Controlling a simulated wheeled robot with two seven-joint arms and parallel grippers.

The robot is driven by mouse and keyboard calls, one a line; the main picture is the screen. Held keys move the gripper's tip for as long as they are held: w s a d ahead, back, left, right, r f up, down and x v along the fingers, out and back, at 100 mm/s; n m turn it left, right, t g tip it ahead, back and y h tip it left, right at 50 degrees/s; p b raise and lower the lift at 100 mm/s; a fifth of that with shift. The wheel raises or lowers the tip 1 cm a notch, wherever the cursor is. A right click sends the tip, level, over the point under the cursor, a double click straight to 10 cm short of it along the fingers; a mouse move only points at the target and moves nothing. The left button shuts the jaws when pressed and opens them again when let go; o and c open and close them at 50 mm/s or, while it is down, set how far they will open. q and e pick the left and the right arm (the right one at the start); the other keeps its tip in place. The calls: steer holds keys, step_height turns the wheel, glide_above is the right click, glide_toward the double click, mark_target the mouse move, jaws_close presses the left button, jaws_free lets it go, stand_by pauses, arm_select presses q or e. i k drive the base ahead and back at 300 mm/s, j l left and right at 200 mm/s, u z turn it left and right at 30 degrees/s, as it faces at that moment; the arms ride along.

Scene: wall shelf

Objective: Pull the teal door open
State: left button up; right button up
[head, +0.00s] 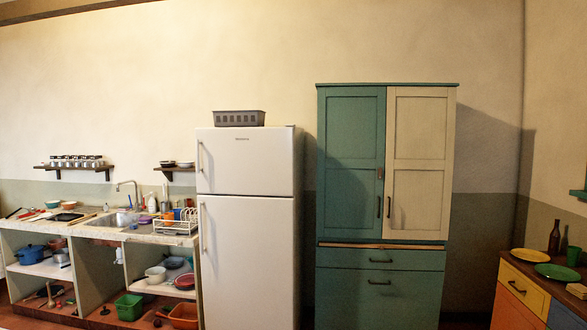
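The teal door (350,165) is the left upper door of a tall cabinet (380,300). It looks closed, flush with the cream door (419,165) beside it. A dark vertical handle (379,206) sits low on the teal door's right edge, with a small dark fitting (380,173) above it. The cream door has its own dark handle (389,206) close by. Neither of my grippers shows in the head view.
A white fridge (248,245) stands left of the cabinet, with a grey basket (238,118) on top. A sink counter (130,236) with open shelves is further left.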

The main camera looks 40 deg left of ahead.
mark_target(351, 135)
steer(key=u, duration=0.8)
steer(key=i+j, duration=0.3)
steer(key=i, duration=0.25)
steer(key=i+j, duration=0.35)
steer(key=i, duration=0.2)
steer(key=i+j, duration=0.3)
steer(key=i, duration=0.25)
steer(key=i+l+z, duration=0.2)
steer(key=i, duration=1.45)
steer(key=j, duration=0.1)
